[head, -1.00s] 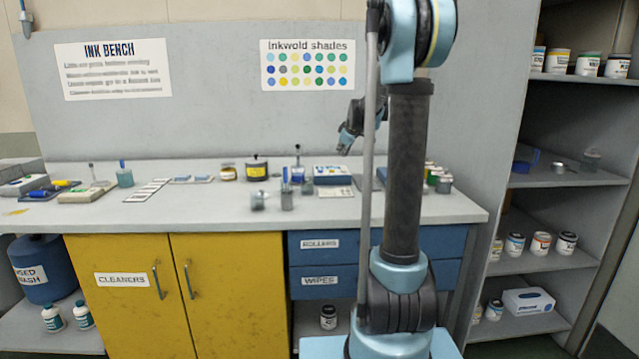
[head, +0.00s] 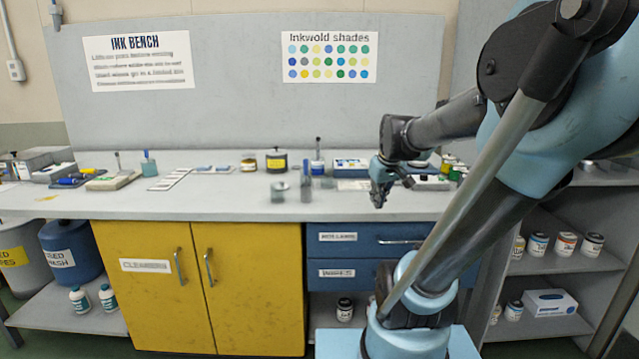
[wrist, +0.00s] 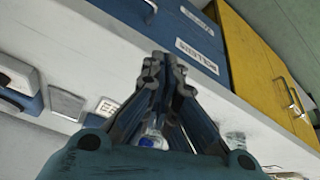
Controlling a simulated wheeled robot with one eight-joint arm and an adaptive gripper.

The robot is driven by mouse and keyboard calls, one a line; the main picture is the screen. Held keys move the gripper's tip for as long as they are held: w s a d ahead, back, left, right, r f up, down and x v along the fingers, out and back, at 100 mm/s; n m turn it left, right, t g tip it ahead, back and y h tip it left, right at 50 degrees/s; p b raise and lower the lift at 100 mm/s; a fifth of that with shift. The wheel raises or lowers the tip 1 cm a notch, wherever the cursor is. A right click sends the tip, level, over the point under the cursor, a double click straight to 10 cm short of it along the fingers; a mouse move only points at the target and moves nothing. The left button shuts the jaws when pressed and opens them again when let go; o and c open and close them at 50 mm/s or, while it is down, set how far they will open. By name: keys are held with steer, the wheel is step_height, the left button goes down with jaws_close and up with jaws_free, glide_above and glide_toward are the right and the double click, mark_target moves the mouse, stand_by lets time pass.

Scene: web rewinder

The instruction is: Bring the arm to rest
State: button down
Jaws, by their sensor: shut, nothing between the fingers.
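My gripper (head: 379,196) hangs in front of the right part of the ink bench in the head view, fingers pointing down, close to the bench's front edge. In the wrist view my gripper (wrist: 165,62) is shut, its two blue-grey fingers meeting with nothing seen between them. My arm reaches from the right of the head view with its elbow high. The fingers hide part of a bottle with a blue cap (wrist: 153,142) in the wrist view.
The grey bench top (head: 235,205) carries jars, cards and tools. Grey cups (head: 279,191) stand left of my gripper. Blue drawers (head: 338,273) and a yellow cabinet (head: 150,300) lie below. Shelves with cans (head: 565,244) stand at the right. The floor shows little.

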steer(key=s+f+m+g, duration=0.1)
steer(key=s+f+m, duration=0.1)
steer(key=s+f, duration=0.3)
steer(key=s+d+f+m+g, duration=0.1)
steer(key=s+f, duration=0.4)
steer(key=s, duration=0.7)
steer(key=shift+d+f+m+h, duration=0.25)
steer(key=shift+f+m+h, duration=0.15)
steer(key=shift+m, duration=0.1)
steer(key=shift+w+f, duration=0.2)
steer(key=shift+w, duration=0.15)
